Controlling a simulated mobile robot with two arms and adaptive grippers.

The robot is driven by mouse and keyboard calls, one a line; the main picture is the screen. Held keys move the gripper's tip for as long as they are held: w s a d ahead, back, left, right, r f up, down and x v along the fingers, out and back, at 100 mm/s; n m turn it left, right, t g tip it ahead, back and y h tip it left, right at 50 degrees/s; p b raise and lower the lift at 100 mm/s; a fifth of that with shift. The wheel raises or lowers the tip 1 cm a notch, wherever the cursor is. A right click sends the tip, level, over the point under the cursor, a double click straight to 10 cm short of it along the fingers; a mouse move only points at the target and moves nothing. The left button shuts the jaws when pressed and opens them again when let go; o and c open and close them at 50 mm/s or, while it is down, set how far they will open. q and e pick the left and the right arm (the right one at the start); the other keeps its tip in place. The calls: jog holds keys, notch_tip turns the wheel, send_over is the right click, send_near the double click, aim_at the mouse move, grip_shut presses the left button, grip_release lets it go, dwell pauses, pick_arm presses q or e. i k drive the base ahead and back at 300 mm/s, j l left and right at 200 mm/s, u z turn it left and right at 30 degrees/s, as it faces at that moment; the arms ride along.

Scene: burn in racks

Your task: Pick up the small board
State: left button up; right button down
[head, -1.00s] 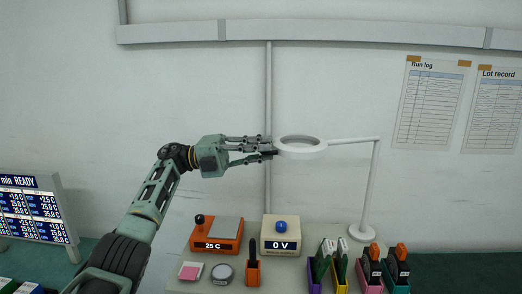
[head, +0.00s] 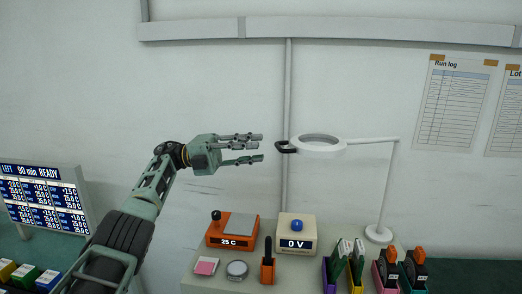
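Green upright boards stand in holders at the bottom right of the head view: one green board (head: 338,262) in a purple holder (head: 328,283) and another (head: 357,260) in a yellow holder (head: 354,288). I cannot tell which is the small board. My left gripper (head: 261,149) is in the air above the bench, left of the magnifier lamp's black handle (head: 286,147). Its fingers are apart with nothing between them, and a small gap separates them from the handle. My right gripper is not in view.
The white ring magnifier lamp (head: 378,234) stands at the bench's back right. An orange 25 C unit (head: 228,242), a 0 V box (head: 297,246), a pink pad (head: 205,267), a round tin (head: 237,270) and an orange holder (head: 267,272) crowd the bench (head: 205,286). A status display (head: 42,198) stands left.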

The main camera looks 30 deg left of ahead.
aim_at(357, 260)
jog(key=k+j, duration=0.5)
jog(key=k, duration=0.15)
jog(key=k+j, duration=0.5)
jog(key=k, duration=0.2)
